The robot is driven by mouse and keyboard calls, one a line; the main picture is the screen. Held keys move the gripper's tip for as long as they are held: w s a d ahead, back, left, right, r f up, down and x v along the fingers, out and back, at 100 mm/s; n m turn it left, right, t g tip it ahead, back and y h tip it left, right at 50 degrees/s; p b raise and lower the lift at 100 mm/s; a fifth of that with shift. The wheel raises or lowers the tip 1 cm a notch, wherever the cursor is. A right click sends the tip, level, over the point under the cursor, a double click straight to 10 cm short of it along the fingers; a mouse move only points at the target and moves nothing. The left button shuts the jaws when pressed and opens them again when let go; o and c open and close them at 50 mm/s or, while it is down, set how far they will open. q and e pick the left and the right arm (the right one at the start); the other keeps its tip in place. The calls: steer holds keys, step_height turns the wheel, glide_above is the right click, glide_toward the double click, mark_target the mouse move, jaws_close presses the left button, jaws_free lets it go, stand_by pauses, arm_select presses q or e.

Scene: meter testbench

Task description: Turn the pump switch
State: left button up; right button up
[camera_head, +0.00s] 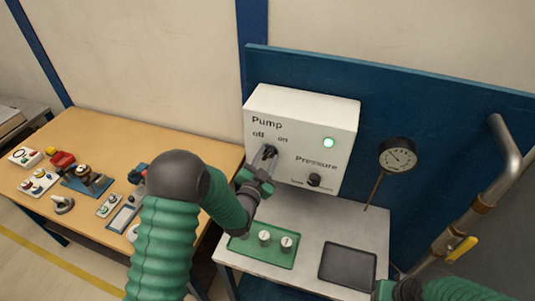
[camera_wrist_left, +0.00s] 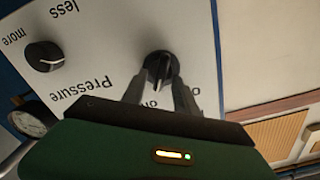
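The pump switch (camera_head: 269,151) is a black knob under the labels "off" and "on" on the white panel box (camera_head: 300,112). It also shows in the left wrist view (camera_wrist_left: 160,68), where the panel appears upside down. My left gripper (camera_head: 267,158) is at the switch; in the wrist view its fingers (camera_wrist_left: 161,80) flank the black knob closely on both sides and seem to touch it. The knob's exact pointer direction is partly hidden by the fingers. The green lamp (camera_head: 329,142) on the box is lit. My right gripper (camera_head: 384,290) barely shows at the bottom edge; its fingers are hidden.
The pressure knob (camera_head: 314,180) sits low on the box. A round gauge (camera_head: 397,154) is at its right, and a pipe with a yellow valve handle (camera_head: 461,248) further right. Below are a green plate with knobs (camera_head: 262,252) and a dark tray (camera_head: 347,266). A wooden table (camera_head: 120,145) stands left.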

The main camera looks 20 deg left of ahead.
arm_select(q)
steer(key=shift+w+a+f, duration=0.1)
steer(key=shift+w+f, duration=0.1)
steer(key=shift+w, duration=0.25)
steer(key=shift+s+r, duration=0.1)
steer(key=shift+s, duration=0.05)
jaws_close()
